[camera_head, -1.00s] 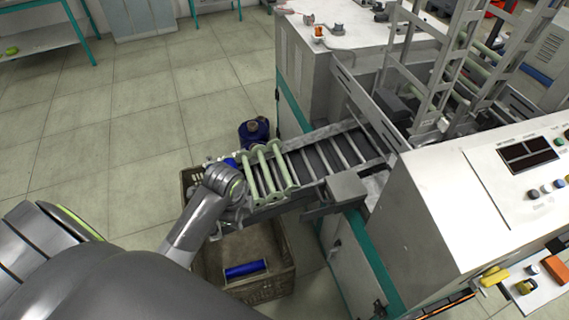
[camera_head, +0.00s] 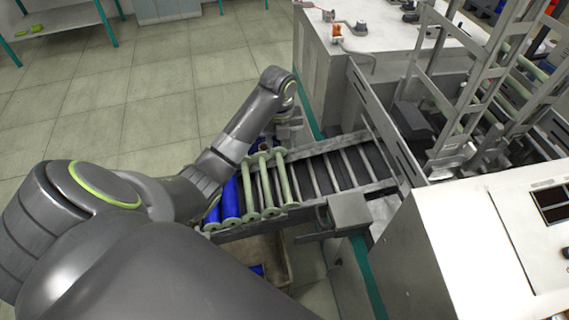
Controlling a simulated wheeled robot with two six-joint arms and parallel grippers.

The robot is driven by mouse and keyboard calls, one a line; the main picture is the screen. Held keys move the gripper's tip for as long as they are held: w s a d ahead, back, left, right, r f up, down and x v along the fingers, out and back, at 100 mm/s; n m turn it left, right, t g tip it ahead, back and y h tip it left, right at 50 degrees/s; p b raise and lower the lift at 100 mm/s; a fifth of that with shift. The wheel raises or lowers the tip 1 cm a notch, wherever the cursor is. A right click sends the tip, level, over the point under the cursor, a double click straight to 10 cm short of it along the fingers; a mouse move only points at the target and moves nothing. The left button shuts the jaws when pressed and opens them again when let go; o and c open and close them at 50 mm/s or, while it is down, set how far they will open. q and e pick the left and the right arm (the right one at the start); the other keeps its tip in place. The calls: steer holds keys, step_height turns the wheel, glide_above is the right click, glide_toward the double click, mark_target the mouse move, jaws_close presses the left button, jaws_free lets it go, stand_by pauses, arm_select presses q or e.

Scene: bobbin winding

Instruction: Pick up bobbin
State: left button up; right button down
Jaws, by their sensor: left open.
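Pale green bobbins (camera_head: 268,186) lie side by side across the lower end of the roller chute (camera_head: 338,165). Blue bobbins (camera_head: 231,200) lie to their left at the chute's end, partly hidden by my left arm. My left gripper (camera_head: 290,130) is open at the far side of the chute, above and behind the green bobbins. Its fingers are small and partly hidden by its own wrist, and I see no bobbin between them. My right gripper is not in view.
The crate (camera_head: 286,262) stands under the chute's end with a blue bobbin (camera_head: 257,270) in it. The winding machine (camera_head: 480,225) with its metal frames fills the right side. A grey box (camera_head: 349,210) juts from the chute's near side. The tiled floor at left is open.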

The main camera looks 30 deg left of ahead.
arm_select(q)
step_height(320, 180, down, 3)
steer(key=b, duration=0.9)
glide_above(284, 178)
steer(key=f, duration=0.6)
steer(key=shift+w+a+f, duration=0.2)
steer(key=shift+a+f, duration=0.15)
steer(key=shift+f, duration=0.5)
steer(key=shift+s+d+f+b, duration=0.1)
steer(key=shift+f+b, duration=0.45)
steer(key=shift+b, duration=0.2)
steer(key=f, duration=0.2)
steer(key=f+b, duration=0.1)
steer(key=shift+s+d+f, duration=0.1)
steer(key=shift+d+f, duration=0.05)
steer(key=shift+d, duration=0.15)
steer(key=shift+f, duration=0.3)
jaws_close()
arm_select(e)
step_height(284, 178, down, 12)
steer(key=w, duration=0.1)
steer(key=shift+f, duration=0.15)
arm_select(q)
steer(key=shift+r, duration=0.1)
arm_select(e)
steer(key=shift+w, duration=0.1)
